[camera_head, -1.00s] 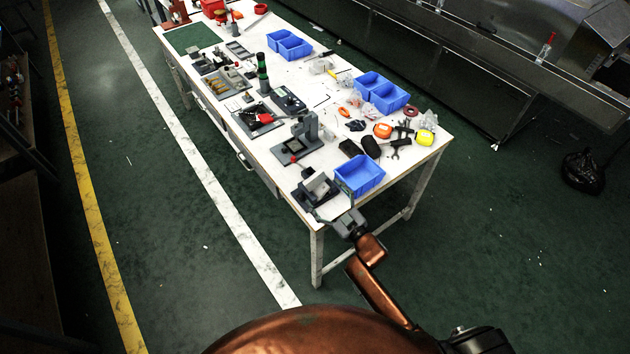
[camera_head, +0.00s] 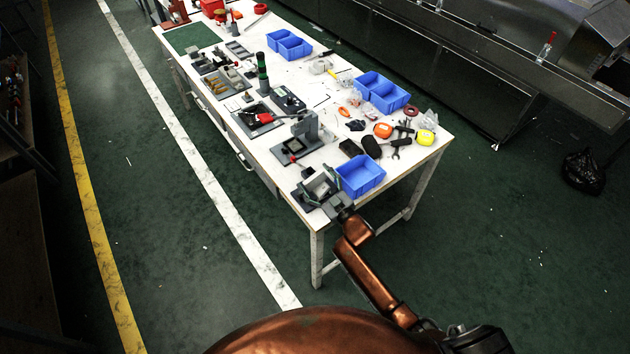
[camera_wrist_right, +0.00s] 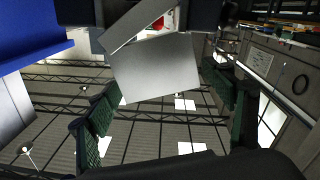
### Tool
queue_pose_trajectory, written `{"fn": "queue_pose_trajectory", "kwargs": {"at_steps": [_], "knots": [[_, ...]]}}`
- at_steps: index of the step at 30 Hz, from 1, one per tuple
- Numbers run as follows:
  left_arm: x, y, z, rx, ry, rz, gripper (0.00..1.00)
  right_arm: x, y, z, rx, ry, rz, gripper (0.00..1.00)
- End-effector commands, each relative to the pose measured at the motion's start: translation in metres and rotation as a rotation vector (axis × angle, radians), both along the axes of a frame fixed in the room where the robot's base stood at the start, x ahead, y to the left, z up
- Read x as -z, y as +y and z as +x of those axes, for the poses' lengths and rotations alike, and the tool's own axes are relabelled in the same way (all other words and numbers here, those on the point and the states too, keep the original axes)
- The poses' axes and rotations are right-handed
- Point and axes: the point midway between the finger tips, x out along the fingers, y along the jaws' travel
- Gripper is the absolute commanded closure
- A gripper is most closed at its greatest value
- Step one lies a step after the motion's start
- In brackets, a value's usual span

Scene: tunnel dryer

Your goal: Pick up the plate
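The plate is a flat light-grey square (camera_wrist_right: 155,68) in the right wrist view, tilted in a dark holder. In the head view the grey plate (camera_head: 319,184) is on the dark fixture at the near corner of the white table, partly covered by my gripper. My right gripper (camera_head: 322,188) is at this fixture. In the right wrist view its two green-padded fingers (camera_wrist_right: 162,95) stand apart on either side of the plate, with visible gaps. I cannot tell whether a finger touches it. My left gripper is not in view.
A blue bin (camera_head: 360,175) stands close right of the fixture. A grey press-like stand (camera_head: 306,130) is behind it. Tools, tapes and more blue bins (camera_head: 382,92) crowd the right side of the table (camera_head: 325,222).

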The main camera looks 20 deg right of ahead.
Motion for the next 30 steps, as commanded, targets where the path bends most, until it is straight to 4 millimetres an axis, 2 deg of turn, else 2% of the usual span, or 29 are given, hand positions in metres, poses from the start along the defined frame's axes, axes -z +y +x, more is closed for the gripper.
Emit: {"fn": "queue_pose_trajectory", "kwargs": {"at_steps": [2, 19, 30], "knots": [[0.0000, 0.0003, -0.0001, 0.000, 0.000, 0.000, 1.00, 0.0000, 0.0000, -0.0001, 0.000, 0.000, 0.000, 0.32], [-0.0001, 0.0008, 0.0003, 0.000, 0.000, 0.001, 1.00, 0.0000, -0.0001, -0.0002, 0.000, 0.000, -0.001, 0.70], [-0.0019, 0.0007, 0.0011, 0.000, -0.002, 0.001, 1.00, -0.0083, 0.0001, 0.0000, -0.001, -0.004, -0.001, 0.71]]}}
